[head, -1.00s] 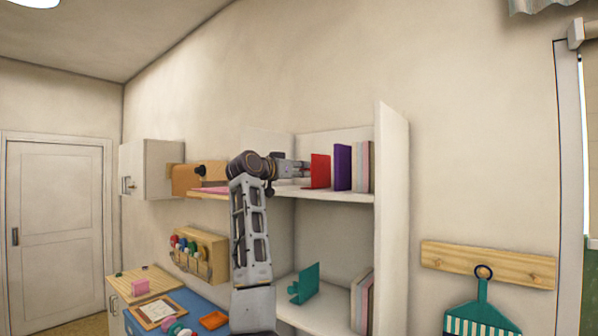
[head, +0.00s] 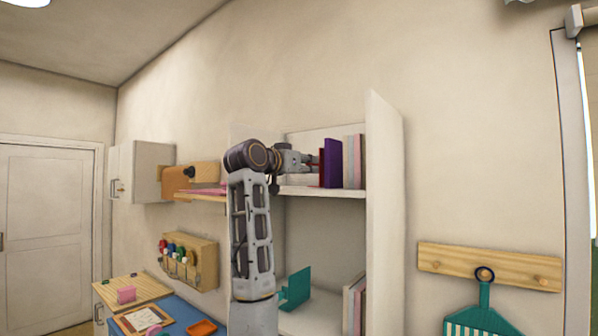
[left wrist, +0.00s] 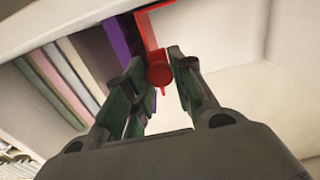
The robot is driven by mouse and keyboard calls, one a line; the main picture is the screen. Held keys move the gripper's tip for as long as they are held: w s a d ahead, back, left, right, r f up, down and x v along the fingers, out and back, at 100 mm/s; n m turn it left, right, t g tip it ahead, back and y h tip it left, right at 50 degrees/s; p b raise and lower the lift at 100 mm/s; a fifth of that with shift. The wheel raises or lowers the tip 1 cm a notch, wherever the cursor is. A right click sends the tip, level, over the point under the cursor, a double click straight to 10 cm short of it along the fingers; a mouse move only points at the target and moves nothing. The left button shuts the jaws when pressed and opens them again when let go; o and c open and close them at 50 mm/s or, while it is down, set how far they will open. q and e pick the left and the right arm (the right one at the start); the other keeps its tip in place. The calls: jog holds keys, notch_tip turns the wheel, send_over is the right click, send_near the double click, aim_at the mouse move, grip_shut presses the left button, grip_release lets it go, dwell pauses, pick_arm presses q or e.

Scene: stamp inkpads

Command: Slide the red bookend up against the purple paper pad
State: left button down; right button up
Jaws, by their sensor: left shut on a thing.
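The red bookend (head: 322,170) stands on the upper shelf, a narrow red strip left of the purple paper pad (head: 333,160). My left gripper (head: 311,160) is at the bookend's left side. In the left wrist view the left gripper (left wrist: 158,66) is shut on the bookend's round red knob (left wrist: 159,75), with the bookend's red panel (left wrist: 148,28) beyond. The purple pad (left wrist: 117,40) is right beside the panel there. They look touching or nearly so; I cannot tell which. The right gripper is out of view.
Pale books (head: 352,162) stand right of the pad, near the white side wall (head: 386,200). The shelf edge (head: 330,193) runs below. A teal bookend (head: 297,287) stands on the lower shelf. A wooden box (head: 192,182) is at the left.

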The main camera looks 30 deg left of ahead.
pick_arm(q)
jog(key=d, duration=0.6)
jog(key=shift+s+d+b, duration=0.2)
jog(key=shift+s+b, duration=0.05)
jog(key=shift+b, duration=0.05)
jog(key=c, duration=1.2)
grip_release()
jog(key=shift+s+a, duration=0.1)
jog(key=shift+s+a, duration=0.15)
jog(key=shift+s, duration=1.8)
jog(key=shift+s+a, duration=0.15)
jog(key=shift+s, duration=1.85)
jog(key=shift+s+a, duration=0.15)
jog(key=shift+s, duration=1.8)
